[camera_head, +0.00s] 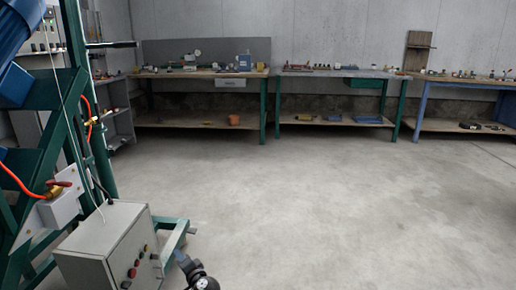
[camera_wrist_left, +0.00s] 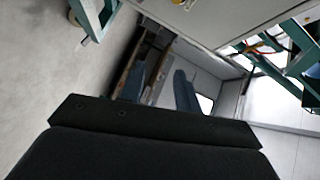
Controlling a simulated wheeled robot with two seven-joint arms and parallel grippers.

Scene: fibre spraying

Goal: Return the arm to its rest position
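My left gripper (camera_head: 183,262) shows at the bottom edge of the head view, just right of the grey control box (camera_head: 108,250) with its red and other buttons. Only a dark part of the arm's end and a bluish finger show there. In the left wrist view, two blue-grey fingers of my left gripper (camera_wrist_left: 159,72) rise behind its black body. They stand apart, with nothing seen between them. My right gripper is in neither view.
A green-framed machine (camera_head: 75,130) with blue cylinders and orange hoses fills the left side. Its green foot (camera_head: 172,243) sticks out beside the control box. Workbenches (camera_head: 205,73) with small items line the back wall. The grey floor (camera_head: 340,215) at centre and right is clear.

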